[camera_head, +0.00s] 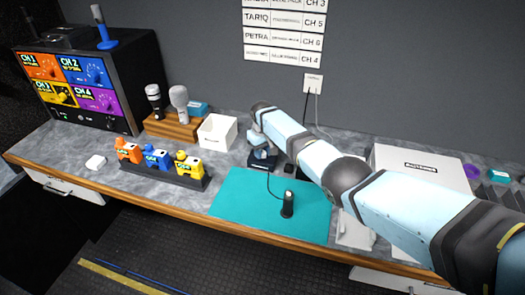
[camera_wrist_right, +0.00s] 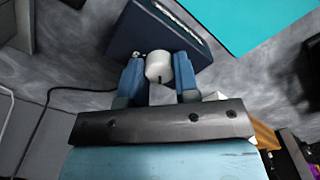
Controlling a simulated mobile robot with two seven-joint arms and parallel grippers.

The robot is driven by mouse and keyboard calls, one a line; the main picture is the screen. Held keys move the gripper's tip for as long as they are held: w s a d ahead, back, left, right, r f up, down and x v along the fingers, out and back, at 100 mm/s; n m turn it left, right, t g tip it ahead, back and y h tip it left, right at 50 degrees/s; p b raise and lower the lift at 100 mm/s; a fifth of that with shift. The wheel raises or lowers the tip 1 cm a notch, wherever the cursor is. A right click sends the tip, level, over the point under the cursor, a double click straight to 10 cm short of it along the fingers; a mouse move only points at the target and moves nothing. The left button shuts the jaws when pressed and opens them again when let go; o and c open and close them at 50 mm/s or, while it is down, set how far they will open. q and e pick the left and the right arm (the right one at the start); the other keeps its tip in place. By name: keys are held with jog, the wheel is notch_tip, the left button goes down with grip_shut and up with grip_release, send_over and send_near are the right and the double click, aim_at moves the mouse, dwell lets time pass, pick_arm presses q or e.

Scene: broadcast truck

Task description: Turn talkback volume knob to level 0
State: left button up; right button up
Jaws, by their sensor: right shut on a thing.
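The talkback box is a small dark blue unit (camera_head: 262,160) on the counter, left of and behind the teal mat; it also shows in the right wrist view (camera_wrist_right: 137,30). Its volume knob (camera_wrist_right: 158,65) is a white cylinder with a short dark mark on the side toward my gripper. My right gripper (camera_wrist_right: 159,70) has one blue finger on each side of the knob and is shut on it. In the head view my right gripper (camera_head: 258,143) is small and partly hidden at the box. Level markings are not readable. My left gripper is not in view.
A teal mat (camera_head: 240,205) with a black handheld device (camera_head: 287,204) lies in front. A white bin (camera_head: 217,132) and microphones on a wooden stand (camera_head: 172,126) are left of the box. A white case (camera_head: 400,160) stands to the right, behind my arm.

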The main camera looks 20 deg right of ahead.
jog(key=n, duration=0.5)
jog(key=shift+n, duration=0.3)
jog(key=n, duration=0.4)
jog(key=shift+n, duration=0.3)
jog(key=o, duration=0.9)
jog(key=shift+o, duration=0.2)
jog(key=shift+r, duration=0.4)
notch_tip(320, 180, up, 13)
